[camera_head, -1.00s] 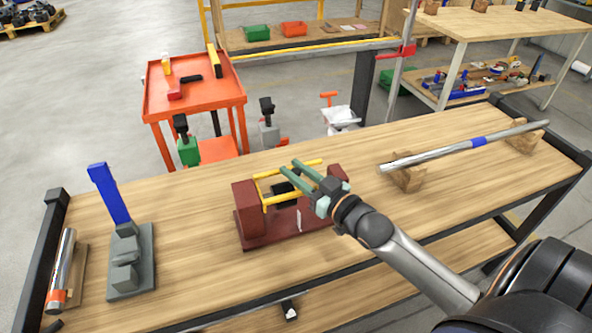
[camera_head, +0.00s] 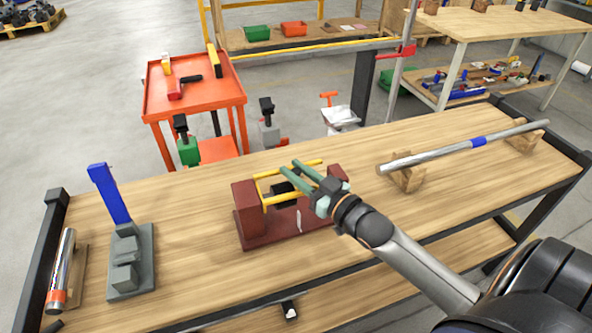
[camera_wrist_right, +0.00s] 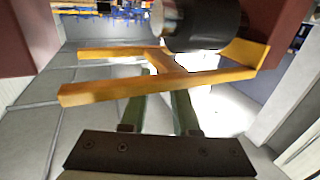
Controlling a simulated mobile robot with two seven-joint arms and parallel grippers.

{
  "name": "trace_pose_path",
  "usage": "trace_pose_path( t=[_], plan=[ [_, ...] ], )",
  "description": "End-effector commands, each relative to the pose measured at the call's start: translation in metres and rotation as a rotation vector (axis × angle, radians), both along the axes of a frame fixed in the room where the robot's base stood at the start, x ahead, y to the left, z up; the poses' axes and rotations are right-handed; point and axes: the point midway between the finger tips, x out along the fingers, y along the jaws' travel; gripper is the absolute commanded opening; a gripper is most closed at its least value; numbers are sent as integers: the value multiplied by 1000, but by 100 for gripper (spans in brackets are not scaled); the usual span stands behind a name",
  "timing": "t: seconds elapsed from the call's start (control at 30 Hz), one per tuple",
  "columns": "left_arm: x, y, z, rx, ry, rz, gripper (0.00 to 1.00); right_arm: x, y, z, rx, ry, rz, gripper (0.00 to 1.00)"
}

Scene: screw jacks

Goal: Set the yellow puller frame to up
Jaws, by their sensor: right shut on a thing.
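The yellow puller frame (camera_head: 282,198) sits between the two dark red end blocks of a dark red stand (camera_head: 250,215) on the workbench. Its bars run across the stand, around a black cylinder (camera_head: 283,194). I cannot tell its exact tilt. My right gripper (camera_head: 289,166) reaches in from the right, with its green fingers over the frame. In the right wrist view the fingers (camera_wrist_right: 166,100) are shut on the yellow frame (camera_wrist_right: 150,84) near a crosspiece, below the black cylinder (camera_wrist_right: 198,25). The fingertips are partly hidden behind the frame. My left gripper is not in view.
A long metal rod (camera_head: 440,152) rests on wooden blocks at right. An orange cart (camera_head: 195,92) stands behind.

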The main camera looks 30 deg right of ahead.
Motion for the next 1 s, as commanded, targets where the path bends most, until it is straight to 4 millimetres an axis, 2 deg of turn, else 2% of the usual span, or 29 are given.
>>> trace_pose_path(
  t=[0.37, 0.5, 0.7, 1.0],
  plan=[
    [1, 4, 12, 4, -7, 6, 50, -1, -5, 14, 153, -34, -1, 0],
    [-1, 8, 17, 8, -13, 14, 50, -2, -10, 23, 266, -62, -1, 0],
    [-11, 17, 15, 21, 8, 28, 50, -5, -19, 35, 451, -107, -1, 0],
    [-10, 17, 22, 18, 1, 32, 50, -8, -36, 48, 728, -175, -1, 0]
  ],
)
